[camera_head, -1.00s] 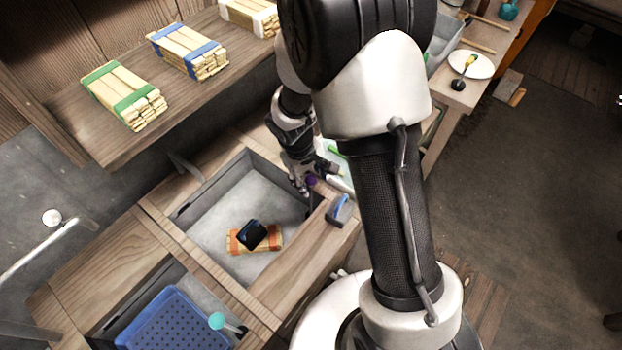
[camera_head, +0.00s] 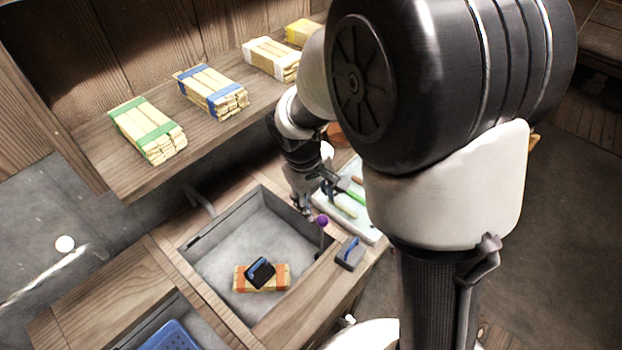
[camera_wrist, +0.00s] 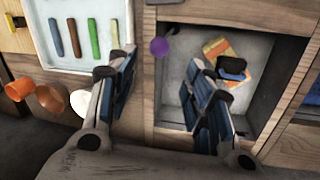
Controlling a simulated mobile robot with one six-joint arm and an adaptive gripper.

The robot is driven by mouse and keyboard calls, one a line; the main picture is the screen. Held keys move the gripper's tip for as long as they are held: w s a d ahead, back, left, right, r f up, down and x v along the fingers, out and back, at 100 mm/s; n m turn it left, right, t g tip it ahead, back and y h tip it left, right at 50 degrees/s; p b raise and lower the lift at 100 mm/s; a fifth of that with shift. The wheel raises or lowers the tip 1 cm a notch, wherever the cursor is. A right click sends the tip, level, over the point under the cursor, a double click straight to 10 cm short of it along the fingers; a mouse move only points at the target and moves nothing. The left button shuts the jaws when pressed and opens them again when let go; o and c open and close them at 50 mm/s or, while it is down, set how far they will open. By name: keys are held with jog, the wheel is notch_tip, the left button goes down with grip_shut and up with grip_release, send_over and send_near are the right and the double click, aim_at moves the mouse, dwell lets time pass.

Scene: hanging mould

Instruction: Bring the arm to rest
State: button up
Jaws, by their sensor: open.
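My gripper (camera_head: 308,205) hangs over the right back part of the grey sink-like basin (camera_head: 222,292) in the head view. In the wrist view my gripper (camera_wrist: 160,100) has its two blue-padded fingers spread wide, with nothing between them. A purple ball-shaped knob (camera_head: 322,220) shows close to the fingertips in the head view; it also shows beyond them in the wrist view (camera_wrist: 160,47). I cannot tell how far apart they are.
An orange-banded wood bundle (camera_head: 275,285) lies in the basin under a black block with a blue handle (camera_head: 260,272). A similar block (camera_head: 350,253) sits on the right edge. A white tray (camera_head: 372,234) holds coloured sticks. Banded bundles (camera_head: 212,92) line the shelf above.

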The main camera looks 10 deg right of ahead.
jog(key=s+d+r+m+t+y, duration=0.2)
jog(key=s+r+m+t, duration=0.1)
jog(key=s+r, duration=1.3)
jog(key=s+m, duration=0.1)
jog(key=s, duration=0.3)
jog(key=shift+r+m+t, duration=0.15)
jog(key=shift+m+t, duration=0.25)
jog(key=shift+d, duration=0.1)
